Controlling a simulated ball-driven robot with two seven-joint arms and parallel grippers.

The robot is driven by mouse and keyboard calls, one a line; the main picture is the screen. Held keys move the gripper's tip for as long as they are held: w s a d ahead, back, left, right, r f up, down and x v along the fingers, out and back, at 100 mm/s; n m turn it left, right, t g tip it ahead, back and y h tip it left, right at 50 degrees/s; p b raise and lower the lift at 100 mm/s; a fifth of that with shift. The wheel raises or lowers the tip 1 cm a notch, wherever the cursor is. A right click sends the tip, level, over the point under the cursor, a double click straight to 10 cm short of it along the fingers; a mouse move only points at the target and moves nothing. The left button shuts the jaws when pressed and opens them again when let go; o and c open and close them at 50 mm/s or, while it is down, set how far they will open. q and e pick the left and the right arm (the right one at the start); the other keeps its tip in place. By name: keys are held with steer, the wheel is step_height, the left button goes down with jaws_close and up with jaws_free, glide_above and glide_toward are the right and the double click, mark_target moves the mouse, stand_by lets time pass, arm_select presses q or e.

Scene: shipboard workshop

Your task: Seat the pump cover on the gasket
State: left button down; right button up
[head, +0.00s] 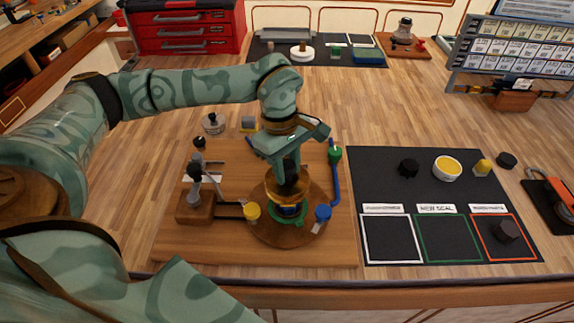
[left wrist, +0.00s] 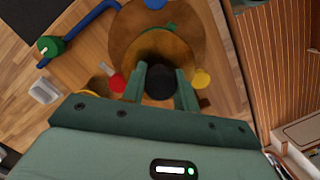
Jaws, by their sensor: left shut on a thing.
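My left gripper (head: 289,172) comes down from above over the round brown base (head: 262,232). It is shut on the black knob (left wrist: 160,84) of a brass-coloured round piece, which I take for the pump cover (head: 284,190). The cover's brass top shows around the knob in the left wrist view (left wrist: 158,45). Below it in the head view are blue and yellow bands and a green ring (head: 278,218). I cannot tell which band is the gasket, or whether the cover touches it. My right gripper is not in view.
A yellow-capped part (head: 252,212) and a blue-capped part (head: 323,213) stand close around the pump. A lever stand (head: 196,205) is left of it, and a blue pipe with a green knob (head: 335,156) right. A dark mat (head: 385,190) with outlined squares lies further right.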

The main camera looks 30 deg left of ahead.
mark_target(288, 184)
arm_select(q)
steer(key=shift+r, duration=0.1)
steer(key=shift+d, duration=0.1)
steer(key=shift+f+b, duration=0.35)
steer(key=shift+f, duration=0.45)
step_height(288, 184, down, 4)
steer(key=shift+r+b, duration=0.25)
steer(key=shift+b, duration=0.8)
steer(key=shift+f, duration=0.4)
steer(key=shift+p, duration=0.35)
steer(key=shift+f+b, duration=0.45)
steer(key=shift+f, duration=0.35)
